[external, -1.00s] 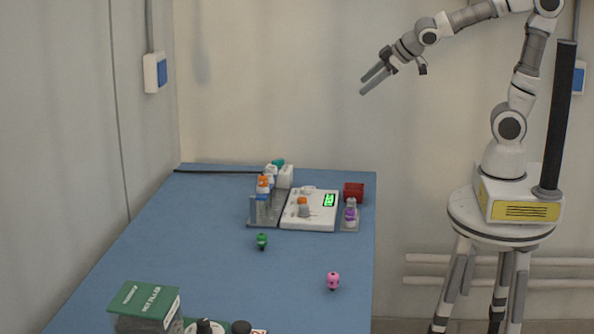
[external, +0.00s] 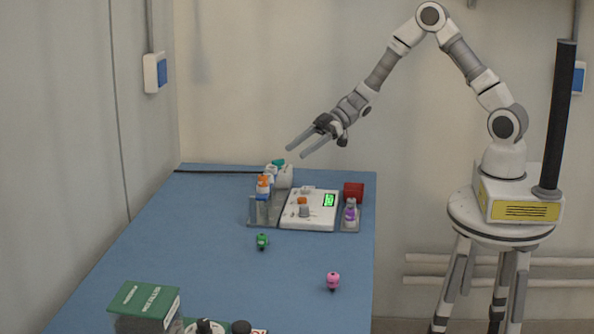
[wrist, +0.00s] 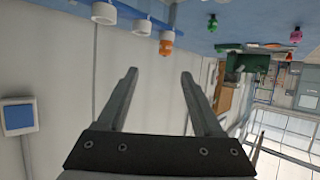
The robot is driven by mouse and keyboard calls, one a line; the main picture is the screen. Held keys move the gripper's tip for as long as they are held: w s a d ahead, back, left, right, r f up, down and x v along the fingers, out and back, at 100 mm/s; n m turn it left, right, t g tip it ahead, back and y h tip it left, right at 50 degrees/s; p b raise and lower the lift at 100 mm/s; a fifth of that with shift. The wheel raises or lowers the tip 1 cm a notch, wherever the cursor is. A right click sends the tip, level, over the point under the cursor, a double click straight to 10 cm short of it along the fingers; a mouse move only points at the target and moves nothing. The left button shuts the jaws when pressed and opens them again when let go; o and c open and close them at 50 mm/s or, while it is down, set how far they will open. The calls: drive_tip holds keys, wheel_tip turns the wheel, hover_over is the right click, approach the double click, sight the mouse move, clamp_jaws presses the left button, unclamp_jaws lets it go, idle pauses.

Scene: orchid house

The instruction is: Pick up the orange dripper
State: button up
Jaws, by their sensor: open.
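Two orange-topped items stand on the blue table. One small orange piece (external: 302,201) sits with a grey part on the white device; the other is an orange-topped bottle (external: 263,182) in the grey rack. I cannot tell for sure which is the dripper. An orange item (wrist: 166,42) also shows near the top of the wrist view, beyond my fingers. My gripper (external: 296,152) is open and empty, in the air above the far end of the table; its two fingers show apart in the wrist view (wrist: 159,74).
A green dripper-like piece (external: 262,241) and a pink one (external: 333,280) stand on the table (external: 190,255). A red box (external: 354,192) is by the white device (external: 318,221). White containers (external: 285,177) stand behind the rack. A green-lidded box (external: 145,300) is at the near left.

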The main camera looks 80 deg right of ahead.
sight(259, 181)
drive_tip(key=shift+y, duration=0.3)
drive_tip(key=shift+s+a+b+x, duration=0.1)
drive_tip(key=shift+b+x, duration=0.2)
drive_tip(key=shift+x, duration=4.1)
drive_tip(key=shift+s+a+b+x, duration=0.15)
drive_tip(key=shift+b+x, duration=0.1)
drive_tip(key=shift+x, duration=4.2)
clamp_jaws()
